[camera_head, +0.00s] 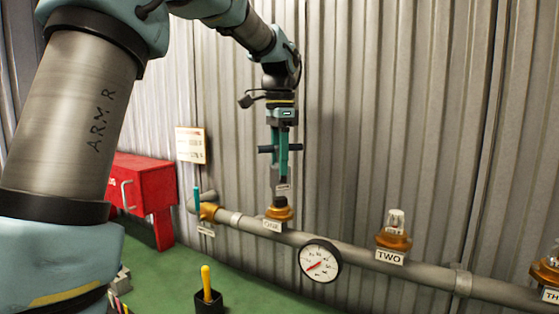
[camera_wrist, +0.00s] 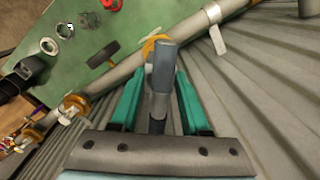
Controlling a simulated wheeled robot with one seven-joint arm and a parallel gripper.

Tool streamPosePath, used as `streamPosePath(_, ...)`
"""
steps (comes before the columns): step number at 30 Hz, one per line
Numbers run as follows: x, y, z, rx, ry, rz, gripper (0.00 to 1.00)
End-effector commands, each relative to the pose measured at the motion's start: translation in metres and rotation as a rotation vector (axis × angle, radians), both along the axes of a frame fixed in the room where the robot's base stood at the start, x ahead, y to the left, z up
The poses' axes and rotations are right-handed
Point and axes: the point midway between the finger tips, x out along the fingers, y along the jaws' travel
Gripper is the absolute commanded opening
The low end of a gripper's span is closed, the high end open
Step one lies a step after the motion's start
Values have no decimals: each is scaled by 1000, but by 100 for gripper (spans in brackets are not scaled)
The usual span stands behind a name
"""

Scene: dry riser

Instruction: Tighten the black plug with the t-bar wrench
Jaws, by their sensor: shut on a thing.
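My gripper (camera_head: 281,160) is in front of the corrugated wall, pointing down above the outlet labelled ONE (camera_head: 277,212). Its teal fingers are shut on the t-bar wrench (camera_head: 266,149), whose dark crossbar sticks out sideways between them. In the wrist view my gripper (camera_wrist: 157,95) has the grey bar of the wrench (camera_wrist: 163,68) between its fingers.
A grey pipe (camera_head: 345,250) runs along the wall with a round gauge (camera_head: 319,261) and outlet TWO (camera_head: 394,235). A teal-handled valve (camera_head: 207,210) is left of outlet ONE. A red cabinet (camera_head: 141,185) and a yellow-handled tool (camera_head: 206,280) in a black holder stand at left.

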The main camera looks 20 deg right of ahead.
Motion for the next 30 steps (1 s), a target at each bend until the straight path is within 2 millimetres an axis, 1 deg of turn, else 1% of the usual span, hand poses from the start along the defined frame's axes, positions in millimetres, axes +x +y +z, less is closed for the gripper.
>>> streamPosePath(30, 0, 0, -25, 0, 0, 0, 0)
